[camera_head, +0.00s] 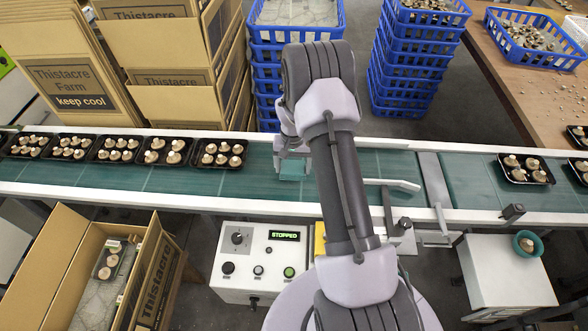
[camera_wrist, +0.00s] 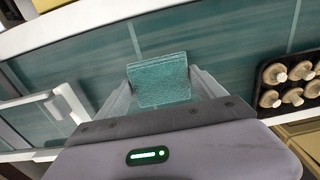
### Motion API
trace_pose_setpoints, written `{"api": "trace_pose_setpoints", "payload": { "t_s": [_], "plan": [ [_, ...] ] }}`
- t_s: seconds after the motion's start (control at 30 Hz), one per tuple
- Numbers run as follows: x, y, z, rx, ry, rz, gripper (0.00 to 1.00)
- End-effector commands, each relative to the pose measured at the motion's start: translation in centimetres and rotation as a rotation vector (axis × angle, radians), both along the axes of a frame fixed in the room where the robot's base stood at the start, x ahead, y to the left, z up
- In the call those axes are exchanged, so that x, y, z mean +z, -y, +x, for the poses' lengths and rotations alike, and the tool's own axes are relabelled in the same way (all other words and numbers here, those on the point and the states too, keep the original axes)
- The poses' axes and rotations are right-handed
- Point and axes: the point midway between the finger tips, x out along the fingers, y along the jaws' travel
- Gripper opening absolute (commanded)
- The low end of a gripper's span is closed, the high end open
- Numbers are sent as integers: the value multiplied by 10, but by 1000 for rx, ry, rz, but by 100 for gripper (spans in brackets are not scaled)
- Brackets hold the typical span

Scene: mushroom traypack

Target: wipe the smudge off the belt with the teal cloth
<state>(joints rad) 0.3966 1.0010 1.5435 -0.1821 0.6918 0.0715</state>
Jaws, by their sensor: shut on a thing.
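My gripper (camera_wrist: 158,88) is shut on the teal cloth (camera_wrist: 158,76), which shows as a folded square between the fingers in the wrist view. In the head view the cloth (camera_head: 294,169) is over the green belt (camera_head: 240,187), partly behind my arm. I cannot tell whether it touches the belt. The belt also shows in the wrist view (camera_wrist: 225,60). No smudge can be made out clearly in either view; my arm and the cloth hide part of the belt.
Black trays of mushrooms (camera_head: 219,154) stand on the belt to the left, and another tray (camera_head: 525,169) to the right. A white guide bar (camera_head: 392,183) crosses the belt right of my arm. The control box (camera_head: 262,262) reads STOPPED. Blue crates (camera_head: 410,60) stand behind.

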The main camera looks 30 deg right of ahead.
Motion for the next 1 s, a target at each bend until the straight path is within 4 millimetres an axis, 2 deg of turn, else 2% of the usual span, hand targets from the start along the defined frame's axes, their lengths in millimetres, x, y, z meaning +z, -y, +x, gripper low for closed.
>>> {"api": "trace_pose_setpoints", "payload": {
  "t_s": [0.1,0.5,1.0],
  "plan": [
    [13,-2,1,1,0,0,35],
    [45,-7,3,3,0,0,35],
    [45,-7,4,3,0,0,35]
  ]
}}
